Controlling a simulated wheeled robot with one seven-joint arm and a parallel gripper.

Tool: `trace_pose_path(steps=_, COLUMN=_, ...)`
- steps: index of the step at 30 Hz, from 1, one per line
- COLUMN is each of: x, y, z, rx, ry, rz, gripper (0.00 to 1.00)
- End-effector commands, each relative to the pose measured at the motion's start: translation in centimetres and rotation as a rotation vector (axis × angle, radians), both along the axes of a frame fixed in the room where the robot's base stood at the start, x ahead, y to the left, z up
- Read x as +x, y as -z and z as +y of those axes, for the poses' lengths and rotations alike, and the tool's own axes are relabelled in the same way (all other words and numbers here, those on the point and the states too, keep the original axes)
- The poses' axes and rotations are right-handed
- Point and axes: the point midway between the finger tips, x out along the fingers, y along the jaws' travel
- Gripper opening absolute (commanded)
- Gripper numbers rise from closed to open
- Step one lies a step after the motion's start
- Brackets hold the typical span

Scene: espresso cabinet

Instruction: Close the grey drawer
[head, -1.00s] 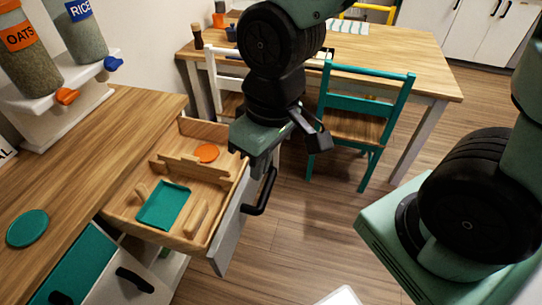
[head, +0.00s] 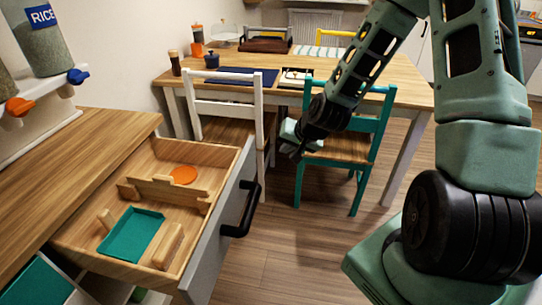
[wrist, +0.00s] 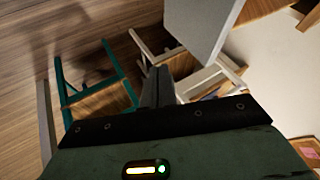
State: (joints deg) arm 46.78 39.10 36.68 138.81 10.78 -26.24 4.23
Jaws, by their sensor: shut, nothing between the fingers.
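The grey drawer (head: 213,240) stands pulled out from the wooden counter, with its black bar handle (head: 242,211) on the grey front. Inside its wooden box lie a teal tray (head: 131,235), an orange disc (head: 183,175) and wooden dividers. My gripper (head: 294,151) is shut and empty, to the right of the drawer and apart from it, in front of the teal chair. In the wrist view the shut fingers (wrist: 157,88) point toward the chairs, and a grey panel (wrist: 196,25), likely the drawer front, shows at the top.
A teal chair (head: 345,149) and a white chair (head: 228,112) stand by the wooden table (head: 408,92) beyond the drawer. Open floor (head: 275,245) lies right of the drawer front.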

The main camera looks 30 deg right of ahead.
Motion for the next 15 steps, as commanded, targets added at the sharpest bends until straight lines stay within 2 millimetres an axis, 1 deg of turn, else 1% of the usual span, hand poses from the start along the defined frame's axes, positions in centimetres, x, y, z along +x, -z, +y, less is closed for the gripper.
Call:
trace_pose_path(steps=5, x=1.5, y=2.2, z=0.4, rx=0.003, ry=-0.003, rz=0.003, gripper=0.00)
trace_pose_path(steps=15, x=5.5, y=7.6, z=0.8, rx=0.001, ry=-0.004, rz=0.004, gripper=0.00)
